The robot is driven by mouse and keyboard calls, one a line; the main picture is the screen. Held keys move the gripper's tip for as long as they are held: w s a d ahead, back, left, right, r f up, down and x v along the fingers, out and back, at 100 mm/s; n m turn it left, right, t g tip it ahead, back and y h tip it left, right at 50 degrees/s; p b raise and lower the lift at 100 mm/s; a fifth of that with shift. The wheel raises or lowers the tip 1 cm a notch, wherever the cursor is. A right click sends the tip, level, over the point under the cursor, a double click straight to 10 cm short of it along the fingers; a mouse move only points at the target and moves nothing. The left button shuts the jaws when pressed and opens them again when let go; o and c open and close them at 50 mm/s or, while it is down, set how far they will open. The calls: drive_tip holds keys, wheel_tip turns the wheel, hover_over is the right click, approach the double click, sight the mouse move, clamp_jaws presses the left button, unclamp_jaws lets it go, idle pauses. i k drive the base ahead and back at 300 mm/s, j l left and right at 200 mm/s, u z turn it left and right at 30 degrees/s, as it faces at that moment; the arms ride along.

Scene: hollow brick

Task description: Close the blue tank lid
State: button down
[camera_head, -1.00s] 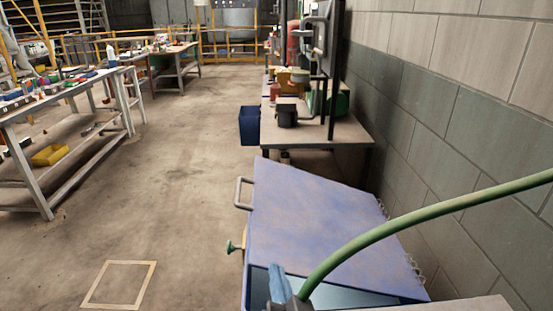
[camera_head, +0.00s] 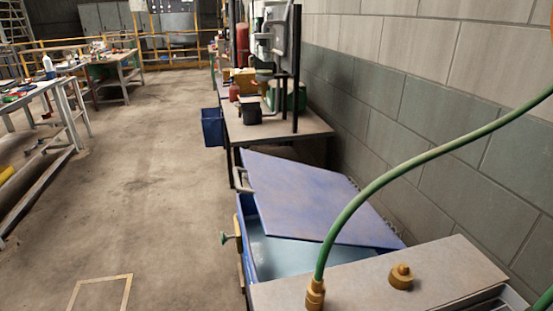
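The blue tank (camera_head: 252,278) stands at the lower middle of the head view, with a pale blue interior showing through its open near part. Its flat blue lid (camera_head: 312,200) is tilted and stands partly open. Hinge coils run along the lid's right side by the wall. A metal handle (camera_head: 241,179) is on the lid's left edge. My gripper is not in view, so whether it is open or shut is hidden.
A green hose (camera_head: 385,178) arches in front of the wall to a brass fitting (camera_head: 316,293). A cluttered workbench (camera_head: 310,127) with a blue bin (camera_head: 212,127) stands behind. The floor at left is open.

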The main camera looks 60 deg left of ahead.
sight(295, 202)
drive_tip(key=u, duration=1.35)
drive_tip(key=i+l+u, duration=0.3)
drive_tip(key=i+l, duration=0.2)
drive_tip(key=l, duration=0.2)
drive_tip(key=i+l+u, duration=0.1)
drive_tip(key=i+l, duration=0.15)
drive_tip(key=l, duration=0.15)
drive_tip(key=i+j, duration=0.2)
